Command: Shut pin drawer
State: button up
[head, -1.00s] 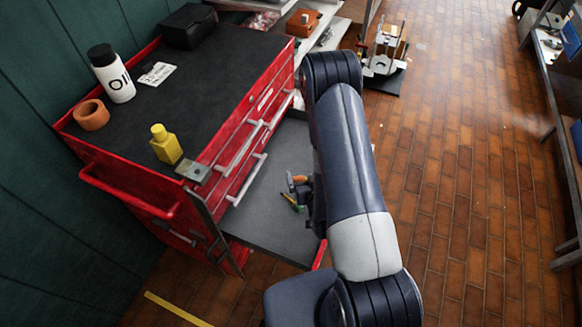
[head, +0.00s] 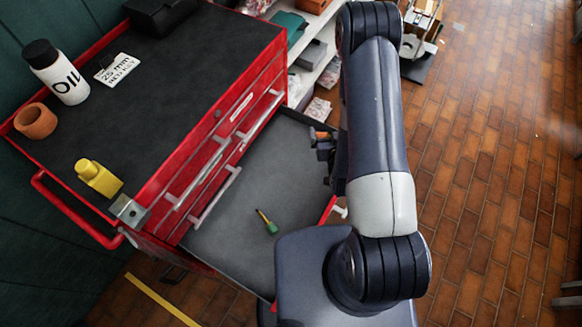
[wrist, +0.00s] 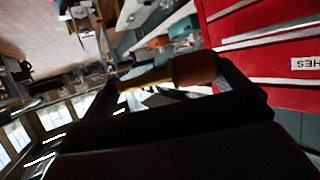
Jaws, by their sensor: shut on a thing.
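The open drawer (head: 232,190) is pulled far out of the red tool cabinet (head: 183,146). Its grey floor shows, and part of its red front edge shows beside my arm. A small screwdriver with a green handle (head: 271,228) lies on the drawer floor. My gripper (head: 324,142) is above the drawer's far right side, partly hidden by my arm. In the wrist view its jaws are shut on an orange and yellow handled thing (wrist: 178,75). Which drawer is the pin drawer cannot be read.
On the cabinet top are an oil bottle (head: 60,75), a card (head: 117,68), an orange ring (head: 36,121), a yellow bottle (head: 98,178) and a metal block (head: 128,210). Shelves (head: 318,70) stand behind.

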aim_at(298, 173)
jog(key=i+l, duration=1.15)
jog(key=i+l+u, duration=0.2)
jog(key=i+l, duration=0.25)
jog(key=l, duration=0.2)
jog(key=i+l+u, duration=0.1)
jog(key=l, duration=0.25)
jog(key=i+l, duration=0.25)
jog(key=l+u, duration=0.1)
jog(key=u, duration=3.3)
